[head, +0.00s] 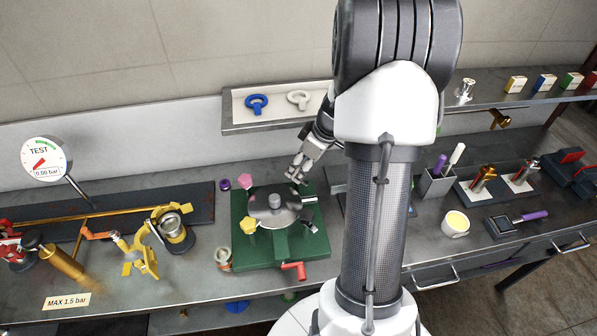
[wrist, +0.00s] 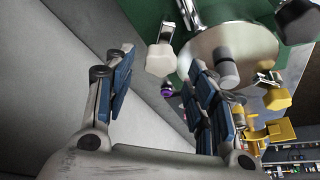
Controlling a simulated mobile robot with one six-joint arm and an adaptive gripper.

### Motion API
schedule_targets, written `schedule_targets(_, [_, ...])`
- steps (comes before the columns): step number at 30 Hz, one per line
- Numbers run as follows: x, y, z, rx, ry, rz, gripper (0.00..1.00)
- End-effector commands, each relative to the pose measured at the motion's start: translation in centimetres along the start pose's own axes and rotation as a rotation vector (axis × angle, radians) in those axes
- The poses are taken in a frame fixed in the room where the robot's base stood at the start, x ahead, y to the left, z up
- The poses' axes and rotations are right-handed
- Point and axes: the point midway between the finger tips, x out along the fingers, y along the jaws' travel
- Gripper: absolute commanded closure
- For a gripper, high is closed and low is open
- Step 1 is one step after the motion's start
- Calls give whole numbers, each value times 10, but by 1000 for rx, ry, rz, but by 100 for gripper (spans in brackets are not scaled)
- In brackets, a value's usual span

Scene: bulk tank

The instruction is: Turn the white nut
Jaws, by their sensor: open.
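The white nut (wrist: 160,60) shows in the wrist view on a metal bolt at the edge of a round metal lid (wrist: 245,50). My gripper (wrist: 158,75) is open, its blue-padded fingers apart on either side below the nut in the picture. The nut appears ahead of the fingertips, not held, and no contact shows. In the head view my gripper (head: 295,175) is over the upper right of the green base (head: 240,255). There I cannot make out the white nut apart from my gripper. The lid's grey knob (wrist: 228,75) stands close by.
A red handle (head: 293,270) sticks out in front. A shelf (head: 275,108) with blue and white rings is behind.

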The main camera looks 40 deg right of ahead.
Motion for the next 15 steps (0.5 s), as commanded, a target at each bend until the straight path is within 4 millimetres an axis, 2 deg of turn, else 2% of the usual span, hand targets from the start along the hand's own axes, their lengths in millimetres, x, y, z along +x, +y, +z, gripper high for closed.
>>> schedule_targets(1, [10, 0, 0, 0, -1, -3, 49])
schedule_targets(6, [24, 0, 0, 1, 0, -1, 49])
schedule_targets(15, [27, 0, 0, 0, 0, 1, 49])
